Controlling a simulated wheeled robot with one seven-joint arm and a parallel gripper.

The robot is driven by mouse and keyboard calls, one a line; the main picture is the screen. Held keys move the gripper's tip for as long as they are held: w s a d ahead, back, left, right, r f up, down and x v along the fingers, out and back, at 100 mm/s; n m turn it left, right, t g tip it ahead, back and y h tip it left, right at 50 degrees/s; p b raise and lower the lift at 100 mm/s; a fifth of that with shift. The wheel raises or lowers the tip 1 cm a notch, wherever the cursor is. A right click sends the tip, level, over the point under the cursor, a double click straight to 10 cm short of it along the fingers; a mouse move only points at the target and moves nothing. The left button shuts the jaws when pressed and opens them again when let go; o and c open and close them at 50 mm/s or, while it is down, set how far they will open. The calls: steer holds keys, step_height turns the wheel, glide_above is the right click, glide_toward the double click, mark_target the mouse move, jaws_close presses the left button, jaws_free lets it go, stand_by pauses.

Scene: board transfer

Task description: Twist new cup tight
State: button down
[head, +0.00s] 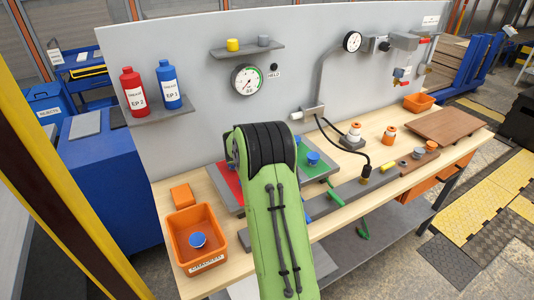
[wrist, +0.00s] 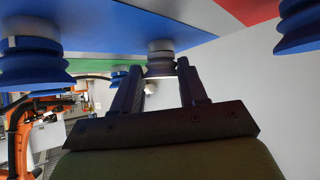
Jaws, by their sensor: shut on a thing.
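In the wrist view my gripper (wrist: 158,88) is shut on a dark grey-purple ribbed cup (wrist: 160,66), with one finger on each side of it. A pale collar tops the cup, against a blue surface (wrist: 110,25). Whether the collar is seated tight cannot be told. Blue ribbed cups show at the left (wrist: 30,62) and right (wrist: 300,28), and a smaller one sits further off (wrist: 118,76). In the head view my green arm hides my gripper and the held cup. A blue cup (head: 313,157) sits near the green panel (head: 322,171).
An orange bin (head: 183,250) on the bench's left holds a blue cup (head: 198,240). A red panel (head: 229,180) lies beside my arm. A grey board (head: 215,50) with gauges stands behind. A brown board (head: 437,126) lies on the bench's right.

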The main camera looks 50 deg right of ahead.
steer(key=shift+w+f, duration=0.1)
steer(key=shift+w, duration=0.05)
steer(key=shift+w+a+f+m+g, duration=0.1)
steer(key=shift+w+a+m+g, duration=0.15)
steer(key=shift+m, duration=0.25)
steer(key=shift+d+m+g+h, duration=0.1)
steer(key=shift+m+g+h, duration=0.3)
steer(key=shift+m+g, duration=0.35)
steer(key=shift+w+a+m+g+p, duration=0.3)
steer(key=shift+m+g+p, duration=0.35)
steer(key=shift+m, duration=0.1)
steer(key=shift+s+d, duration=0.15)
steer(key=c, duration=0.8)
jaws_free()
steer(key=shift+c, duration=0.2)
steer(key=o, duration=0.3)
steer(key=shift+d, duration=0.15)
steer(key=shift+o, duration=0.2)
